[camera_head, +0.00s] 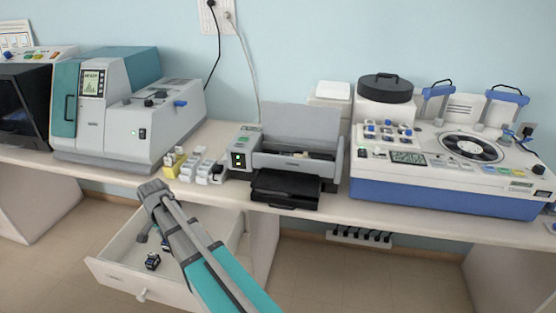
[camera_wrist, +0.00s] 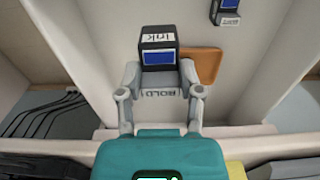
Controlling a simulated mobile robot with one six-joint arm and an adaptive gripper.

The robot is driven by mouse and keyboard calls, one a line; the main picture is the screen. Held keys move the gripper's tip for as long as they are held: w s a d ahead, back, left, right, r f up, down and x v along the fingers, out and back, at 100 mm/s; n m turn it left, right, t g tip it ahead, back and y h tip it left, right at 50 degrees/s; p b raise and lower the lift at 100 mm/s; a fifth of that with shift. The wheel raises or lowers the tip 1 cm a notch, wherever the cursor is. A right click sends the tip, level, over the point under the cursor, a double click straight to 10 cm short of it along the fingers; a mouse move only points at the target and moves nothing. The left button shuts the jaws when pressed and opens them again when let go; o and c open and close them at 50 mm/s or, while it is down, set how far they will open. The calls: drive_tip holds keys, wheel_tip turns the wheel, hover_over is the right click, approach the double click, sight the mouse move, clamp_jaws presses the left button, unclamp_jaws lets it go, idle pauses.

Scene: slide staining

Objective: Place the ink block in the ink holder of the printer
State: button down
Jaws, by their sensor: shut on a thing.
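The ink block (camera_wrist: 158,52) is dark with a white "ink" label and a blue panel. In the wrist view my gripper (camera_wrist: 160,78) is shut on it, with one grey finger on each side, above the open drawer. In the head view my arm hides most of the gripper, and a small dark piece beside the arm may be the held block. The printer (camera_head: 300,122) stands on the counter at centre with its lid raised and a black tray in front. Its ink holder cannot be made out clearly.
Another ink block (camera_head: 152,261) lies in the open drawer (camera_head: 112,272); a block also shows at the wrist view's upper right (camera_wrist: 226,12). Small white and yellow items (camera_head: 200,168) stand left of the printer. Large machines flank it: a teal-grey one (camera_head: 120,125) and a blue-white one (camera_head: 450,190).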

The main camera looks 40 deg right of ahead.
wheel_tip(320, 180, up, 18)
drive_tip(key=p, duration=1.7)
drive_tip(key=shift+r, duration=0.15)
drive_tip(key=shift+a, duration=0.1)
